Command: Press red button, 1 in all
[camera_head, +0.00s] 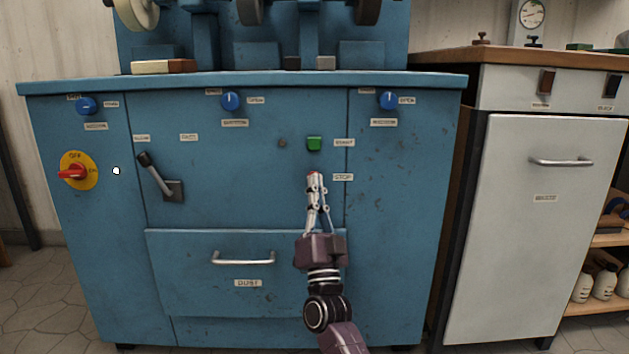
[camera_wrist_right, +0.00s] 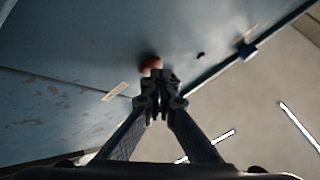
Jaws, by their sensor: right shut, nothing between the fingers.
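The red button (camera_head: 314,173) is on the front of the blue machine cabinet (camera_head: 240,205), left of the label "STOP" and below a green button (camera_head: 314,143). My right gripper (camera_head: 315,182) is shut and empty, with its fingertips pointing up at the red button and covering most of it. In the right wrist view the red button (camera_wrist_right: 151,64) shows just beyond the closed fingertips (camera_wrist_right: 158,78). I cannot tell whether they touch it. My left gripper is not in view.
A red rotary switch (camera_head: 73,171) on a yellow plate and a lever (camera_head: 160,176) are on the cabinet's left. A drawer handle (camera_head: 243,258) sticks out low on the front. A grey cabinet (camera_head: 540,220) stands at the right. The floor shows at left.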

